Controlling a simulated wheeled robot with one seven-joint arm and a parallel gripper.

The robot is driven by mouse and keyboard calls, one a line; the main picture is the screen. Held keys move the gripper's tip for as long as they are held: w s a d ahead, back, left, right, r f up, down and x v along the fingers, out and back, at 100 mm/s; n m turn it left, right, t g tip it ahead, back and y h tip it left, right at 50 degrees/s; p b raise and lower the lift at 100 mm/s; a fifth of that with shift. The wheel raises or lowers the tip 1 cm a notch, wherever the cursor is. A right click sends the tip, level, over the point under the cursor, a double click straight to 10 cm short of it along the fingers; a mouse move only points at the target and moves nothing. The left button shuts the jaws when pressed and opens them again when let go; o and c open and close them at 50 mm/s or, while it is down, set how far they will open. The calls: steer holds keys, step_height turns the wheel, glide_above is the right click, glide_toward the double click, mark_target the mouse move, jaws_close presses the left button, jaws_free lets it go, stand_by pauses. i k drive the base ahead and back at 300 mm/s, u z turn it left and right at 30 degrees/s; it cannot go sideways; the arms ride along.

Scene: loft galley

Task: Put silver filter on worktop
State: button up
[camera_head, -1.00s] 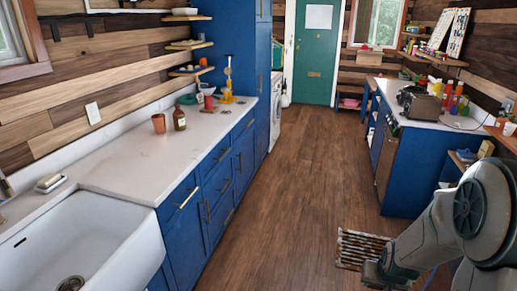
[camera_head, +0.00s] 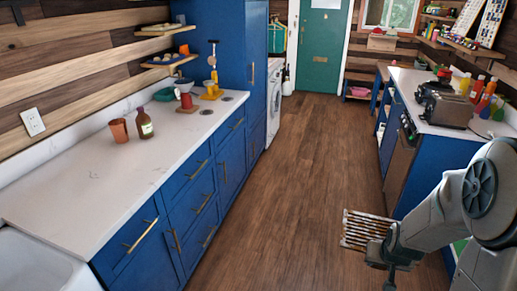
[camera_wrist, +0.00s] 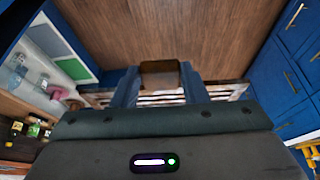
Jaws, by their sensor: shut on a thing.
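The silver filter (camera_head: 362,229) is a flat slatted panel with brown-tinged gaps. My gripper (camera_head: 384,252) is shut on its near side and holds it out over the wooden floor at lower right in the head view. In the wrist view the filter's slats (camera_wrist: 160,97) show between and beside the fingers of my gripper (camera_wrist: 158,82); the exact grip contact is partly hidden. A long white worktop (camera_head: 95,180) runs along the left above blue cabinets. Another pale worktop (camera_head: 455,124) is at the right, partly behind my arm.
On the left worktop stand a copper cup (camera_head: 119,130), a brown bottle (camera_head: 145,124), a red mug (camera_head: 186,100) and a yellow stand (camera_head: 211,90). Its near stretch is bare beside the white sink (camera_head: 40,265). A toaster (camera_head: 445,105) and bottles crowd the right worktop. The floor aisle is clear.

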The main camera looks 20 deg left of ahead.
mark_target(93, 198)
steer(key=i, duration=1.5)
steer(key=u, duration=2.85)
steer(key=i, duration=0.15)
steer(key=u, duration=0.2)
